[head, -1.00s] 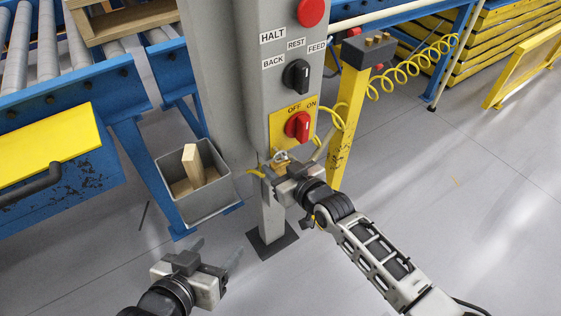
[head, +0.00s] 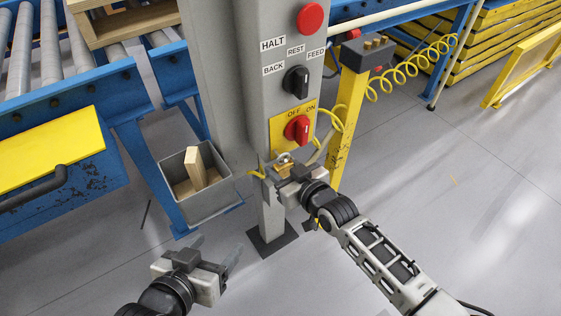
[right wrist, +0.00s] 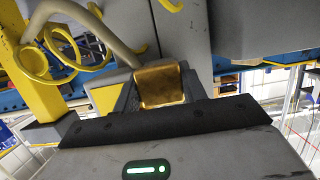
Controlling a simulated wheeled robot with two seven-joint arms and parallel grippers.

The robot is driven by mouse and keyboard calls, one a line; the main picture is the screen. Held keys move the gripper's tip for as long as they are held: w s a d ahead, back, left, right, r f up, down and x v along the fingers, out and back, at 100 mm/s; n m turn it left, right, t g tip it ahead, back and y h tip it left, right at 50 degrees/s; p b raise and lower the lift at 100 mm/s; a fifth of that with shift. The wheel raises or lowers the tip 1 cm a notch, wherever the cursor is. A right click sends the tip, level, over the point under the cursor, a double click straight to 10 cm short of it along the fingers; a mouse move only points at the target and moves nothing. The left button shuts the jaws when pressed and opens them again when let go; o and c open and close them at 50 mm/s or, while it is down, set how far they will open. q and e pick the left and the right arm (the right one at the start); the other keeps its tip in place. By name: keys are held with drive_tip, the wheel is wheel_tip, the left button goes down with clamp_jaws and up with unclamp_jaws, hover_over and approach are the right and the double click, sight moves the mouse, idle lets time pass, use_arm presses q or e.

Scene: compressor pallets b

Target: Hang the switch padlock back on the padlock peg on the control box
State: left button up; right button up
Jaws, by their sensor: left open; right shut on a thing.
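The switch padlock has a brass body (right wrist: 160,86) and is held in my right gripper (head: 276,171). In the head view it shows small just below the yellow switch plate (head: 280,137), at the lower front of the grey control box (head: 238,75). The red switch knob (head: 297,127) sits above it between OFF and ON. The padlock peg cannot be made out, and I cannot tell whether the shackle touches it. My left gripper (head: 218,250) is open and empty, low in front of the post, apart from everything.
A grey bin (head: 205,205) with a wooden block (head: 195,169) hangs left of the post. A yellow post (head: 347,120) with a coiled yellow hose (head: 410,75) stands to the right. A roller conveyor (head: 45,60) is at the left. The floor in front is clear.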

drive_tip(key=shift+s+d+f+p, duration=0.1)
drive_tip(key=shift+s+d+p, duration=0.6)
drive_tip(key=shift+s, duration=0.3)
drive_tip(key=shift+s+d+p, duration=0.55)
drive_tip(key=shift+s+d, duration=0.05)
drive_tip(key=shift+s, duration=0.2)
drive_tip(key=shift+s+d+p, duration=0.5)
drive_tip(key=shift+s+d, duration=0.05)
drive_tip(key=shift+s, duration=0.2)
drive_tip(key=shift+a, duration=0.1)
